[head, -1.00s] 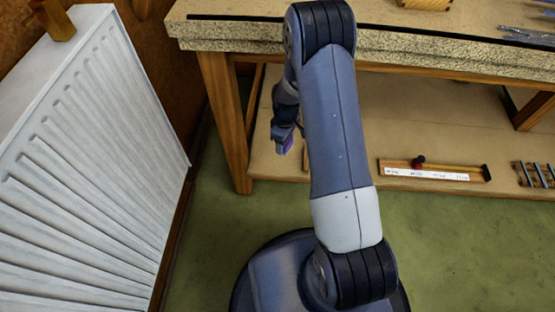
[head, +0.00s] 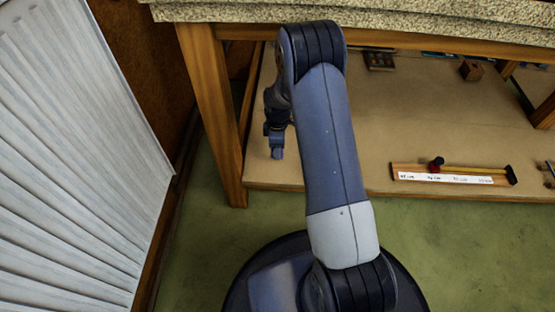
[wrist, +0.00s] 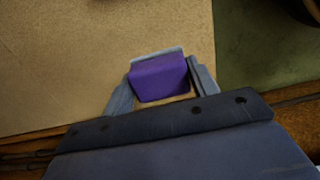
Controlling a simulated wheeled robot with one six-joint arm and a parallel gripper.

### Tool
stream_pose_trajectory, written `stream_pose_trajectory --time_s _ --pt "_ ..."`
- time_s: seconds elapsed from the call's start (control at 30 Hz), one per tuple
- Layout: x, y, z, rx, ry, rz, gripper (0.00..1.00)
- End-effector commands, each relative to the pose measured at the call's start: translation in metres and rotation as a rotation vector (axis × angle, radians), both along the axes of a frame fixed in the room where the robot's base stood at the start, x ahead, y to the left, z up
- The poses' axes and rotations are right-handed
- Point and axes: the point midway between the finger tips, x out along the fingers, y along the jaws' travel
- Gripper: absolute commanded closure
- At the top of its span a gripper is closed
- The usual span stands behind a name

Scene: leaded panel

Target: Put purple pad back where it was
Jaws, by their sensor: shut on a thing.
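The purple pad (wrist: 160,80) is a small purple block with a pale grey strip along its far edge. In the wrist view my gripper (wrist: 163,82) is shut on it, one finger at each side. Behind the pad lies the tan lower shelf of the bench, but I cannot tell how far the pad is above it. In the head view my gripper (head: 277,150) hangs over the left end of the lower shelf (head: 330,140), close to the left bench leg. The pad cannot be made out in the head view.
The bench's left wooden leg (head: 212,110) and the stone-like top (head: 420,20) bound the shelf space. A wooden gauge with a white scale (head: 452,175) lies at the shelf's front. A small brown block (head: 471,70) sits further back. A white radiator (head: 75,150) stands at left.

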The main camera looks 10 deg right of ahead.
Motion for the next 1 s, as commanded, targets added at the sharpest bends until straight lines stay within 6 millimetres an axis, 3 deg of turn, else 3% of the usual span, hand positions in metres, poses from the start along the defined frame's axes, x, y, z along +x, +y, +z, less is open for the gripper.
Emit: stream_pose_trajectory --time_s 0.4,0.8,0.83,1.0 --pt "0.000 0.000 -0.060 0.000 0.000 -0.001 0.69" --pt "0.000 0.000 -0.064 0.000 -0.001 -0.002 0.69" --pt "0.000 0.000 -0.063 0.000 -0.001 -0.002 0.43" --pt "0.000 0.000 -0.063 0.000 -0.001 -0.002 0.29"
